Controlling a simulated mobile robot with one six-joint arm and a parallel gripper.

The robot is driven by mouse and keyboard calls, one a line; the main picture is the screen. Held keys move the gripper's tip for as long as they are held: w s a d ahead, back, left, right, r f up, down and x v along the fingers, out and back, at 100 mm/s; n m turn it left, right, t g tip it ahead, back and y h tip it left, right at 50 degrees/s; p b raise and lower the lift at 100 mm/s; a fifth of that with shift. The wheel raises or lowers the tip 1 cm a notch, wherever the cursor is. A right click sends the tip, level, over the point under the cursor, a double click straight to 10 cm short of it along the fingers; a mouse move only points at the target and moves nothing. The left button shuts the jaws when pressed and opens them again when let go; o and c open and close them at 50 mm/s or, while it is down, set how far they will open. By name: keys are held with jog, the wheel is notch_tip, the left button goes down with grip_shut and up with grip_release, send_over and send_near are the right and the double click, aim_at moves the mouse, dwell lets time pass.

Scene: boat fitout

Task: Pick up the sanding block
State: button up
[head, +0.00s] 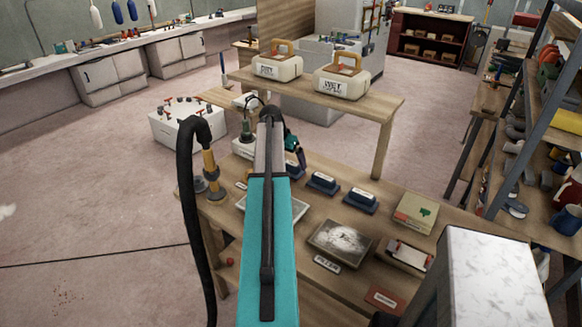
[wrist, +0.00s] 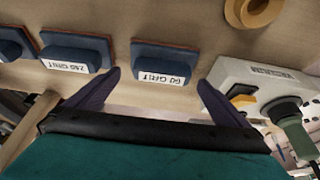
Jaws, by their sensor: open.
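Several blue sanding blocks with white grit labels lie in a row on the wooden bench. In the wrist view the 60 grit block (wrist: 163,55) lies ahead of and between the fingertips of my gripper (wrist: 159,78). My gripper is open and empty, with dark fingers spread to either side. The 240 grit block (wrist: 72,52) is left of it, and another block (wrist: 12,42) is at the left edge, its label unclear.
A white box-shaped unit with a green-handled tool (wrist: 285,112) is close to my right finger in the wrist view. A tan ring (wrist: 250,10) lies beyond it. In the head view a raised shelf (head: 340,104) with two white cases stands behind the bench.

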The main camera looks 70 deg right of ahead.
aim_at(290, 162)
jog(key=shift+p+x, duration=0.7)
jog(key=shift+x, duration=1.15)
jog(key=c, duration=0.8)
jog(key=shift+r, duration=0.2)
jog(key=shift+c, duration=0.2)
jog(key=shift+r+b, duration=1)
jog(key=shift+r, duration=0.45)
jog(key=a+b, duration=0.1)
jog(key=a, duration=0.4)
jog(key=a+r+b, duration=0.1)
jog(key=a+b, duration=0.1)
jog(key=a, duration=0.3)
jog(key=w+a+b, duration=0.1)
jog(key=a, duration=0.5)
jog(key=shift+r+b, duration=0.4)
